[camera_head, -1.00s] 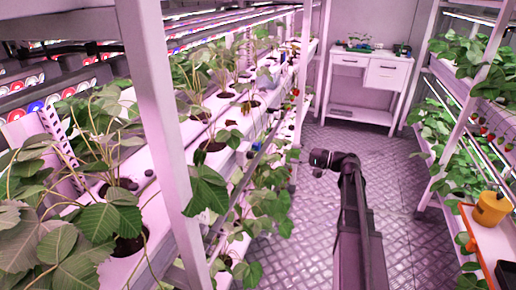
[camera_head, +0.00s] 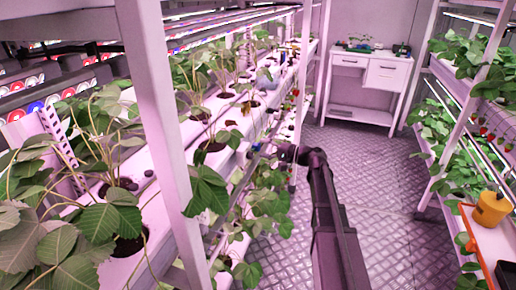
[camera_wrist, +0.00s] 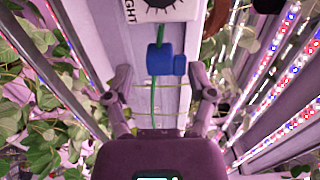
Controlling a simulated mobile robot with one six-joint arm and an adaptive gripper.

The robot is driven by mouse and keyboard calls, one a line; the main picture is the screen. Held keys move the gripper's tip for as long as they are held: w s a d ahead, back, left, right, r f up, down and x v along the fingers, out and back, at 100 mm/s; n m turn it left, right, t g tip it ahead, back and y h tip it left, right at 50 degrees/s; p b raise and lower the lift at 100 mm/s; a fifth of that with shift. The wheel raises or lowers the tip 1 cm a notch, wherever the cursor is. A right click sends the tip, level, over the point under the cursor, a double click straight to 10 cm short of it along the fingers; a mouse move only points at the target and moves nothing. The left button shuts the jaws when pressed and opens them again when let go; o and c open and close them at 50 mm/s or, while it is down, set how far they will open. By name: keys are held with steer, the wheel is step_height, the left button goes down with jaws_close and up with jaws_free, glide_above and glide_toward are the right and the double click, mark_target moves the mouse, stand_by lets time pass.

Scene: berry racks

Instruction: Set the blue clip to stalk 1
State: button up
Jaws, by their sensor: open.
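The blue clip (camera_wrist: 163,61) shows in the wrist view, upper middle, with a small block on its right side. A thin green stem (camera_wrist: 153,100) runs below it, and a short green piece shows above it. My gripper (camera_wrist: 160,85) is open, with one finger on each side of the stem. The clip lies just beyond the fingertips, roughly centred between them, and no finger touches it. In the head view my gripper (camera_head: 284,151) is beside the left rack, too small to read. I cannot tell which stalk is stalk 1.
A white panel with a dial (camera_wrist: 162,8) is just above the clip in the wrist view. Light strips (camera_wrist: 290,85) run along the right. The left rack (camera_head: 165,190) is full of strawberry plants close to my arm. The aisle floor (camera_head: 385,175) is clear.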

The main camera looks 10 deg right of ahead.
steer(key=shift+x, duration=1.15)
steer(key=shift+w, duration=0.1)
jaws_close()
